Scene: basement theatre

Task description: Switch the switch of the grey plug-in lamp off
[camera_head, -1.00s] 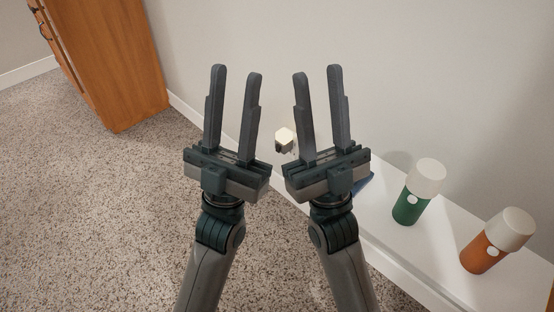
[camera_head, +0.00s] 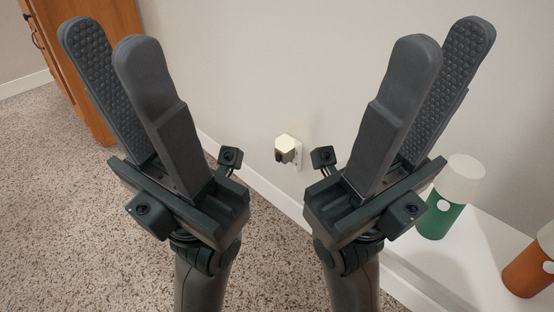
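The plug-in lamp (camera_head: 285,148) is small, with a pale lit shade and a dark grey lower part. It sits at an outlet low on the wall, in the gap between my two grippers. Its switch is too small to make out. My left gripper (camera_head: 108,45) is raised at the left, fingers apart and empty. My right gripper (camera_head: 445,50) is raised at the right, also open and empty. Both are large in the view and apart from the lamp.
A white ledge (camera_head: 465,255) along the wall at the right holds a green bottle-like lamp (camera_head: 440,218) and an orange one (camera_head: 530,270), both with white tops. A wooden cabinet (camera_head: 75,60) stands at the far left. The speckled carpet is clear in the middle.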

